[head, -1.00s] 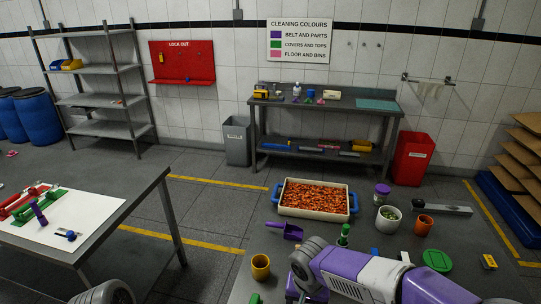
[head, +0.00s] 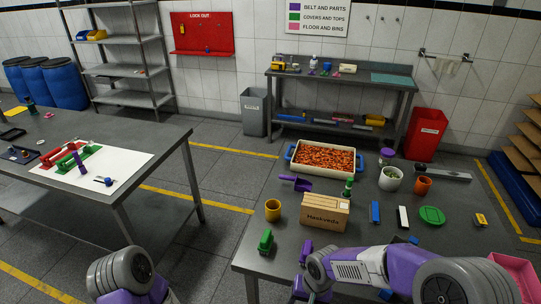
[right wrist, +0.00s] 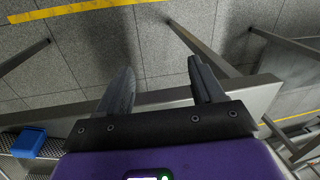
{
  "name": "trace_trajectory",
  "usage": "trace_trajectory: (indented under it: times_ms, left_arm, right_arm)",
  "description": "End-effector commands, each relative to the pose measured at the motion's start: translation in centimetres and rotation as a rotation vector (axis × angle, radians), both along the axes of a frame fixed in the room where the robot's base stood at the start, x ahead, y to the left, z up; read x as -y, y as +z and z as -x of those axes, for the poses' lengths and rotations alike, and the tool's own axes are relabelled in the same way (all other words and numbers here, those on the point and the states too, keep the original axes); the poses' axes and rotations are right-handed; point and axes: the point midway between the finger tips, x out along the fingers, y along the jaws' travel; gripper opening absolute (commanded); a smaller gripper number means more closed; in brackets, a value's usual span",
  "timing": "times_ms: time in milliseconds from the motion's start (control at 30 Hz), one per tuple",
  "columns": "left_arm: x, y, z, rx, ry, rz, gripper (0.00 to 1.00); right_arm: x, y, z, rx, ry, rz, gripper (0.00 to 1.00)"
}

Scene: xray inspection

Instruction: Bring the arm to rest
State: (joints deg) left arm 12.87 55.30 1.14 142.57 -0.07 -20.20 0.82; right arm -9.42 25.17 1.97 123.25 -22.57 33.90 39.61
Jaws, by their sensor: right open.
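My right arm (head: 360,266) reaches in from the lower right of the head view, low over the front of the right table. In the right wrist view my right gripper (right wrist: 162,85) is open. Its two dark fingers stand apart with nothing between them, over a table edge and the grey floor. Of my left arm (head: 122,275), only a grey and purple part shows at the bottom of the head view; its gripper is out of the picture.
The right table holds a labelled wooden box (head: 325,213), a tray of orange pieces (head: 323,144), a yellow cup (head: 273,210), a green piece (head: 266,242) and a green lid (head: 432,215). The left table (head: 150,135) stands apart, with open floor between.

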Motion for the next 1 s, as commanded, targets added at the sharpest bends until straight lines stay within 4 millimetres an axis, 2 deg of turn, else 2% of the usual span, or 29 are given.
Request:
trace_trajectory:
  times_ms: [33, 167, 300, 433, 600, 1000]
  left_arm:
    - [0.0, 0.0, 0.1, -0.002, -0.001, 0.000, 0.38]
    - [0.0, 0.1, 0.1, -0.003, -0.001, 0.001, 0.38]
    - [0.0, 0.0, 0.1, -0.002, -0.001, 0.000, 0.38]
    - [0.0, 0.0, 0.1, -0.002, -0.001, 0.000, 0.38]
    - [0.0, 0.1, 0.1, -0.002, -0.001, 0.000, 0.38]
    - [0.0, 0.0, 0.1, -0.002, -0.001, 0.000, 0.38]
  right_arm:
    - [-0.1, -2.0, 0.8, -0.022, 0.006, -0.028, 0.67]
    - [-0.7, -7.1, 2.8, -0.049, 0.017, -0.117, 0.67]
    - [-0.8, -13.3, 6.5, -0.057, -0.008, -0.205, 0.67]
    - [-0.4, -17.2, 9.8, -0.040, -0.039, -0.228, 0.67]
    - [0.2, -19.4, 12.3, -0.020, -0.059, -0.215, 0.67]
    - [0.4, -19.8, 12.7, -0.013, -0.062, -0.209, 0.67]
